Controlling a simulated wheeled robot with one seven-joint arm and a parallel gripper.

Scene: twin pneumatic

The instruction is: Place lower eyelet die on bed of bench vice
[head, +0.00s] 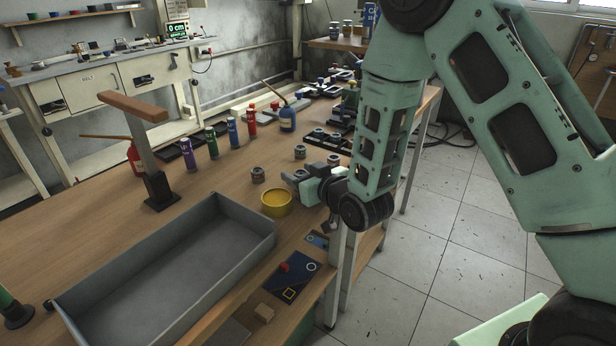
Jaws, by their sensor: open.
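My gripper (294,179) is open, low over the near right part of the wooden bench, its fingers pointing left. Several small grey, round metal pieces are near it: one (258,174) to its left, one (300,151) behind it and one (333,159) behind its right side. I cannot tell which is the lower eyelet die, nor whether a piece lies between the fingers. I cannot make out the bench vice for certain; dark metal devices (322,140) stand behind, partly hidden by my arm.
A yellow bowl (276,204) stands just in front of my gripper. A large grey tray (240,235) fills the near bench. An upright tool with a wooden top bar (135,107) stands left. Several coloured bottles (233,132) line the back. The bench's right edge is close.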

